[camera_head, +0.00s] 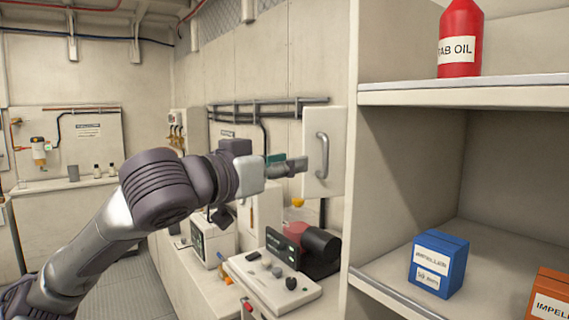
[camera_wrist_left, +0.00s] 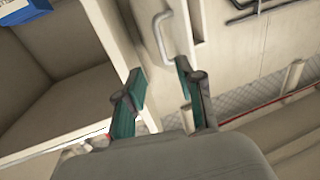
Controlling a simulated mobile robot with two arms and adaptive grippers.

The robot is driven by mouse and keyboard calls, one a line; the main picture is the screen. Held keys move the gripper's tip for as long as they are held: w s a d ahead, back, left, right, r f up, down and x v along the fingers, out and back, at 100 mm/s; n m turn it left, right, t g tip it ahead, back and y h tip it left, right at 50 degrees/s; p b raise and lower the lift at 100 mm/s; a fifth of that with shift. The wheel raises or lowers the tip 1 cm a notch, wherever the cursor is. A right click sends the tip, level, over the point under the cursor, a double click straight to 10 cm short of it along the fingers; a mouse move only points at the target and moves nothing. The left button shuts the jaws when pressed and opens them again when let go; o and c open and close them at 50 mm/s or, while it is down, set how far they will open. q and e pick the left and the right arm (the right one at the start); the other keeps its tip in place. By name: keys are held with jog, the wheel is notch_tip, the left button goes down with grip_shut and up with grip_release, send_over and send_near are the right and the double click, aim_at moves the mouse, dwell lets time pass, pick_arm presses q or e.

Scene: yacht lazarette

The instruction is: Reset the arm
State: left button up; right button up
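My left arm (camera_head: 165,190) comes in from the left of the head view and reaches toward an open white cabinet door (camera_head: 335,150) with a grey bar handle (camera_head: 322,156). My left gripper (camera_head: 290,166) is beside the door, near the handle. In the left wrist view, the two teal-padded fingers of the gripper (camera_wrist_left: 158,98) stand apart with nothing between them. The handle (camera_wrist_left: 162,40) shows there just beyond the fingertips, apart from them as far as I can tell. My right gripper is in neither view.
The open shelf unit (camera_head: 460,90) on the right holds a red oil bottle (camera_head: 461,42) above, and a blue impeller box (camera_head: 438,264) and an orange box (camera_head: 548,297) below.

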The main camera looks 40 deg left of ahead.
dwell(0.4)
pick_arm(q)
jog(key=w+d+f+g, duration=0.15)
jog(key=f+g, duration=0.25)
jog(key=f, duration=1.4)
jog(key=w+d+f+g, duration=0.1)
jog(key=w+f+g, duration=0.15)
jog(key=f, duration=1.55)
jog(key=s+d+f+m+g, duration=0.1)
jog(key=s+d+f+g, duration=0.2)
jog(key=s+d+f, duration=0.35)
jog(key=s+d+f+g, duration=0.2)
jog(key=s+d+f, duration=0.1)
jog(key=s+f, duration=0.6)
jog(key=s+d+f+m+g, duration=0.1)
jog(key=s+d+f+g, duration=0.25)
jog(key=s+f, duration=0.35)
notch_tip(320, 180, down, 24)
jog(key=s+a+f+g, duration=0.2)
jog(key=s+f, duration=1.5)
jog(key=f, duration=0.1)
jog(key=shift+s+a+f, duration=0.2)
jog(key=shift+s+a, duration=0.1)
